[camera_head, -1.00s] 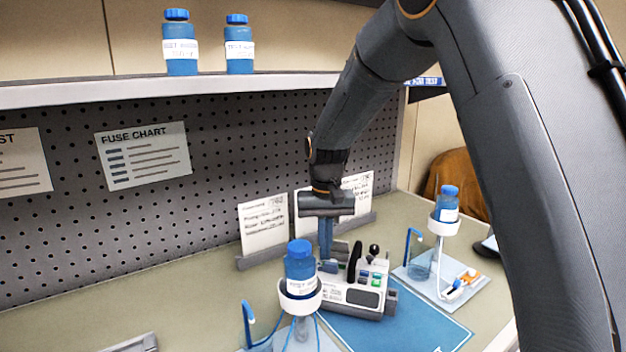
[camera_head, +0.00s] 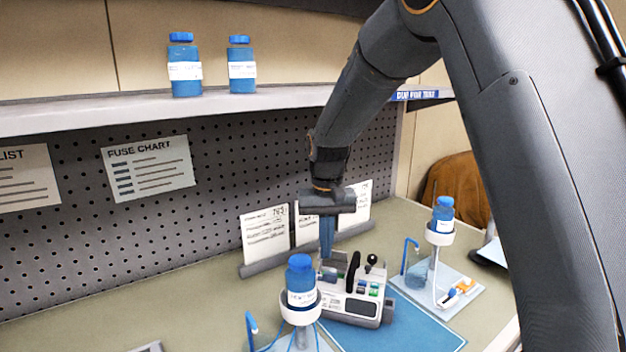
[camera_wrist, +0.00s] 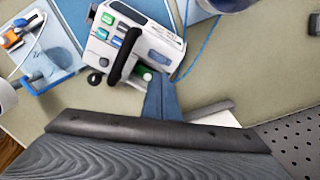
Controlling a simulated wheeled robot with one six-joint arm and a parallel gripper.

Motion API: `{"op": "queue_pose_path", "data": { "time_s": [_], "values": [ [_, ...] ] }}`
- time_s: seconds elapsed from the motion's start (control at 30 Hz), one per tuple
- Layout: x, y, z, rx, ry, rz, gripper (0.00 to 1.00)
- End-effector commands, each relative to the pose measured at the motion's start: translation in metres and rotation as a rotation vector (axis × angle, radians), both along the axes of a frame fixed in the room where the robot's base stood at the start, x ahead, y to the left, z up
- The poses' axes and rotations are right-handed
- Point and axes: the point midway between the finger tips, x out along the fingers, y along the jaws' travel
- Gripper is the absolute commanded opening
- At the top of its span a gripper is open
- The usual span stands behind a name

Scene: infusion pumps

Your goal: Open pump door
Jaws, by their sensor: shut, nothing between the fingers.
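In the wrist view the pump (camera_wrist: 102,48) shows green and blue buttons, a black curved handle (camera_wrist: 124,54) and a grey-blue panel (camera_wrist: 160,50). I cannot tell whether its door is open. My gripper (camera_head: 326,254) points down at the pump's back left, its blue fingers shut and empty. In the wrist view the gripper (camera_wrist: 160,84) is close to the handle's end; contact cannot be told.
A bottle in a ring stand (camera_head: 301,280) stands in front of the pump at left. Another bottle stand (camera_head: 441,228) is on a pale tray at right. Paper cards (camera_head: 266,236) stand behind. The blue mat (camera_head: 415,325) has clear room.

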Motion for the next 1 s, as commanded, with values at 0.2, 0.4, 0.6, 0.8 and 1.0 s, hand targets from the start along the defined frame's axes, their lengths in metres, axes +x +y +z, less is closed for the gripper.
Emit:
{"op": "queue_pose_path", "data": {
  "time_s": [0.2,0.4,0.6,0.8,1.0],
  "values": [
    [0.000,0.000,0.018,0.000,-0.001,0.000,0.00],
    [0.000,0.000,0.033,0.000,-0.001,0.000,0.00],
    [0.000,0.000,0.038,0.000,0.000,0.000,0.00],
    [0.000,-0.001,0.037,0.000,0.000,0.000,0.00],
    [-0.026,-0.033,0.026,0.004,-0.017,-0.015,0.00]
  ]
}}
